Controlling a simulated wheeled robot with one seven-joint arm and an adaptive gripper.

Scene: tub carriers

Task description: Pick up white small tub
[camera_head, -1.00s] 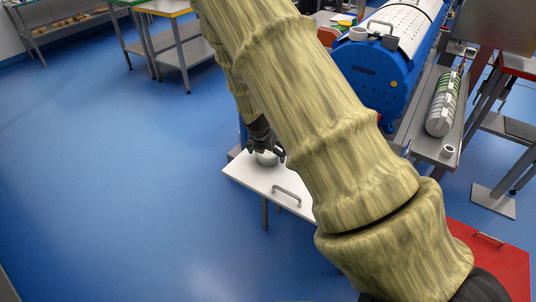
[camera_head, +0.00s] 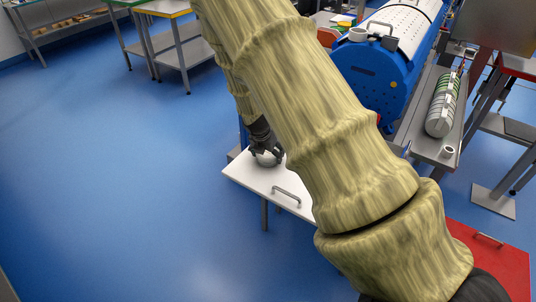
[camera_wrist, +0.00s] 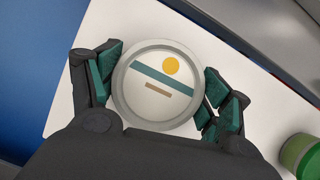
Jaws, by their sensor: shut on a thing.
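The white small tub (camera_wrist: 150,100) is round, with a grey rim and a teal stripe, a yellow dot and a tan bar on its top. In the wrist view it sits between the green pads of my gripper (camera_wrist: 158,88), which touch or nearly touch its sides. In the head view my gripper (camera_head: 267,154) is shut around the tub (camera_head: 267,160) at the far end of a white board (camera_head: 240,173). Whether the tub rests on the board or is just above it cannot be told. My arm covers part of the board.
A green tub (camera_wrist: 300,155) stands at the lower right of the wrist view. The board has a metal handle (camera_head: 287,195). A blue drum machine (camera_head: 372,75) and a metal tray with a striped cylinder (camera_head: 443,105) stand to the right. Blue floor at left is clear.

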